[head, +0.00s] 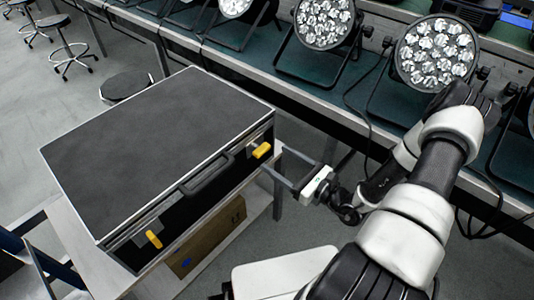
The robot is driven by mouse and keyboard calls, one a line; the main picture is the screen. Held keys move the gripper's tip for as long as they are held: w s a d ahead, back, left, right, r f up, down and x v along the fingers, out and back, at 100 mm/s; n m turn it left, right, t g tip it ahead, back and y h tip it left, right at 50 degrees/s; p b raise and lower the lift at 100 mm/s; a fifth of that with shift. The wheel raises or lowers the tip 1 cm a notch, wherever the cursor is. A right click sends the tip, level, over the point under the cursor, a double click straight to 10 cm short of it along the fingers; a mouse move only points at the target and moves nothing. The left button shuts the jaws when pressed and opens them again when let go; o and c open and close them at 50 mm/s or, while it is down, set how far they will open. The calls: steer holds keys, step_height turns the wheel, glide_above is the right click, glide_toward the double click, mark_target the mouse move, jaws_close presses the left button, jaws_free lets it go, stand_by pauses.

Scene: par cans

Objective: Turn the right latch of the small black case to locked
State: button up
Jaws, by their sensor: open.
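The black case (150,140) lies closed on a small table, with metal edging and a handle (208,174) on its front side. The right latch (261,150) is a yellow tab near the right end of that front side. It lies roughly along the case's front edge. The left latch (153,239) is a yellow tab turned more upright, across the edge. My gripper (274,159) is open, with its two fingers pointing left at the front side beside the right latch. I cannot tell whether a fingertip touches the latch.
The pale table (85,262) under the case has a brown box (207,236) below it. A long bench (290,75) with several par cans (437,53) runs behind, close to my arm. Stools (68,48) stand at the upper left. Grey floor shows between.

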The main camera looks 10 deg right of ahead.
mark_target(265, 152)
steer(key=shift+x, duration=2.75)
steer(key=c, duration=1)
steer(key=shift+c, duration=0.2)
